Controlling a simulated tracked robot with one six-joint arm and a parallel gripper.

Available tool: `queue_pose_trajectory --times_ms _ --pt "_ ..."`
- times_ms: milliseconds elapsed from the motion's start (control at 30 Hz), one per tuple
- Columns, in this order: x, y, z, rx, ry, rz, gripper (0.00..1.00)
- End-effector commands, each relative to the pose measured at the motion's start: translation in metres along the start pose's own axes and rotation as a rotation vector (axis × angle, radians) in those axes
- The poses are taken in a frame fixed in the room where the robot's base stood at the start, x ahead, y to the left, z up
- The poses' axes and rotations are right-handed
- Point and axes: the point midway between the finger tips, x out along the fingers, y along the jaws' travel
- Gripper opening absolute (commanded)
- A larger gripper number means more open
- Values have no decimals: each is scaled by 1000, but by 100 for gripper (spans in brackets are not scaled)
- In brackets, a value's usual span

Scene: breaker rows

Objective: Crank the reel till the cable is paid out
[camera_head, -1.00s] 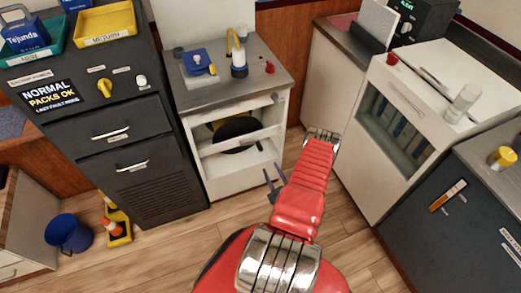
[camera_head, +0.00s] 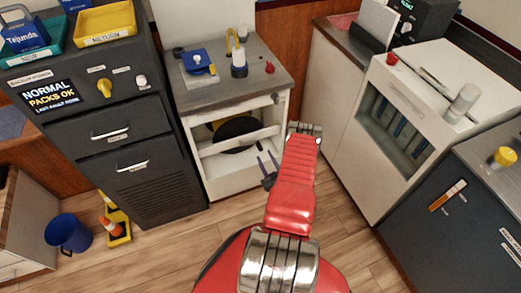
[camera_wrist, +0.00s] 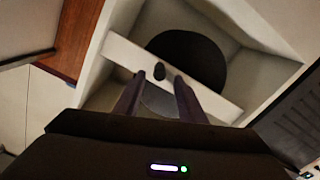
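The reel looks like the black disc (camera_head: 238,127) inside the open white cabinet, behind a white crossbar (camera_head: 238,140). It also shows in the wrist view (camera_wrist: 195,55), partly covered by the crossbar. A small dark knob (camera_wrist: 159,71) stands at the crossbar in the wrist view; I cannot tell whether it is the crank's handle. My gripper (camera_head: 266,157) is in front of the cabinet's lower right. Its fingers (camera_wrist: 159,80) are apart and empty, with the knob showing between and just beyond the tips. No cable can be made out.
The white cabinet's walls (camera_head: 196,172) stand close around the reel. Its worktop (camera_head: 225,88) carries a blue box and a bottle. A dark drawer cabinet (camera_head: 150,190) is to the left, a white glass-fronted cabinet (camera_head: 362,150) to the right. The wooden floor (camera_head: 185,250) is clear in front.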

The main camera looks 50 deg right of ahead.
Motion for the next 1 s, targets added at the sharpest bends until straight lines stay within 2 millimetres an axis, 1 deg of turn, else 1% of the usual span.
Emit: queue_pose_trajectory --times_ms 33,200,400,533,800,1000 --pt "9 -1 -1 -2 3 -3 37" --pt "35 -1 -1 -1 2 -2 37" --pt "58 -1 0 -1 1 -1 37" --pt "64 0 0 1 0 -1 37" --pt "64 0 0 1 -1 0 37" --pt "64 0 0 1 -1 0 22"
